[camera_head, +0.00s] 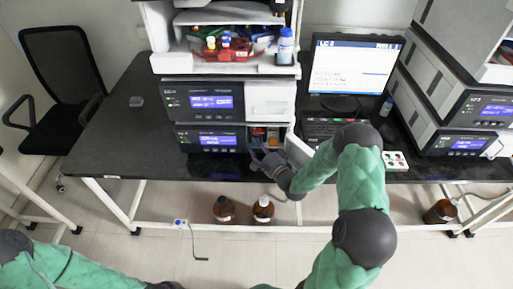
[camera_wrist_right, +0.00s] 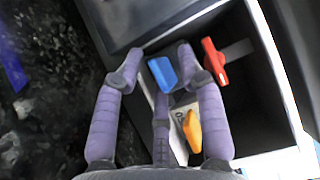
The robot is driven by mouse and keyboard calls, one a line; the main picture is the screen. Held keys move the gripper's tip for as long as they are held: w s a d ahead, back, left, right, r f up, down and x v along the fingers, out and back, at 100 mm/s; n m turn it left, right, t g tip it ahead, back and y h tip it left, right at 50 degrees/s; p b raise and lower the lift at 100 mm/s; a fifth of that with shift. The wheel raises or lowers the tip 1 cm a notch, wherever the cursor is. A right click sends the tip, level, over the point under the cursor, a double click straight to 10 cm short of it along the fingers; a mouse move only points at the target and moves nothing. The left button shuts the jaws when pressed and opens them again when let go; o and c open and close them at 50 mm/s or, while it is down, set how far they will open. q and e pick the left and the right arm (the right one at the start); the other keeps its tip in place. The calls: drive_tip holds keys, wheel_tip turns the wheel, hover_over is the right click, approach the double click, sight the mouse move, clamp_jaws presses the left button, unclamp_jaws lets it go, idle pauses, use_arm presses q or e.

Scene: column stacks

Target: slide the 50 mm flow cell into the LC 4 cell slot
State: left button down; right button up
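My right gripper (camera_head: 262,163) is at the open compartment (camera_head: 281,131) in the lower left instrument. In the right wrist view its fingers (camera_wrist_right: 158,70) are spread, with gaps beside a blue block (camera_wrist_right: 161,73) that shows between the tips. A red handle (camera_wrist_right: 214,62) is on a grey part inside the compartment, right of the fingers. An orange tab (camera_wrist_right: 192,130) shows between the lower and right fingers, by a pale label (camera_wrist_right: 178,118). I cannot read which piece is the 50 mm flow cell. My left gripper is out of view.
A white door (camera_head: 298,150) stands open right of the compartment. The upper instrument (camera_head: 212,101) sits above it, with bottles and a red tray on top. A monitor (camera_head: 352,68) and keyboard stand to the right. Brown bottles (camera_head: 224,208) stand on the floor. The left bench top (camera_head: 130,130) is mostly clear.

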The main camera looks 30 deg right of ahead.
drive_tip(key=shift+s+f, duration=0.1)
drive_tip(key=shift+s, duration=0.05)
drive_tip(key=s, duration=0.7)
drive_tip(key=s+d, duration=0.1)
drive_tip(key=s, duration=0.3)
drive_tip(key=shift+s, duration=0.35)
